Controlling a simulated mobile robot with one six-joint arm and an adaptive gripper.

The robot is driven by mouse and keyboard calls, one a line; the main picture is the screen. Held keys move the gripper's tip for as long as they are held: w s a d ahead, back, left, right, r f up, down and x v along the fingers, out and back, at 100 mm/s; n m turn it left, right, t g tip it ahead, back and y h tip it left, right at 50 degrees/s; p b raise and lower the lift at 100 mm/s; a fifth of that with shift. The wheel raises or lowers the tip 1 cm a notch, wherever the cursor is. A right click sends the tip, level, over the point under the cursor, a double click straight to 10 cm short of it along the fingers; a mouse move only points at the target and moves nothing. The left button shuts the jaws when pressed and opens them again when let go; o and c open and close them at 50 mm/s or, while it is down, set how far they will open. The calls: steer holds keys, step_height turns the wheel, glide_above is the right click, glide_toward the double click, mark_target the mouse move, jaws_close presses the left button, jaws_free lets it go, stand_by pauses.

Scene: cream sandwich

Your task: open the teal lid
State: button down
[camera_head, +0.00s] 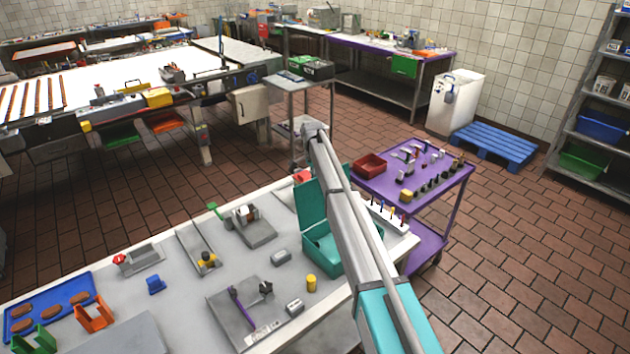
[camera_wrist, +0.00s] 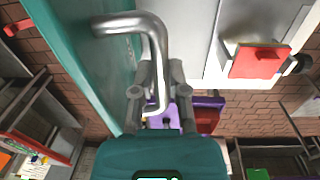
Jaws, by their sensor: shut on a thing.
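The teal lid (camera_head: 312,208) stands raised, roughly upright, at the back of the open teal box (camera_head: 322,252) on the near bench. My arm covers part of the lid and box in the head view. In the wrist view the lid (camera_wrist: 88,55) is a tilted teal panel on the left with a bent metal handle (camera_wrist: 130,22). My gripper (camera_wrist: 161,98) is shut on this handle, with its fingers at the handle's lower end. The gripper itself is hidden in the head view.
The grey bench holds a yellow cylinder (camera_head: 311,283), small grey blocks, fixtures and a blue tray (camera_head: 75,290). A purple cart (camera_head: 440,190) with a red bin (camera_head: 370,166) and tools stands close behind the box. Tiled floor is clear at right.

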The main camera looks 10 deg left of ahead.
steer(key=shift+w+a, duration=0.35)
steer(key=c, duration=0.7)
jaws_free()
steer(key=shift+w+a+f, duration=0.1)
steer(key=shift+w+f, duration=0.05)
steer(key=shift+o, duration=0.2)
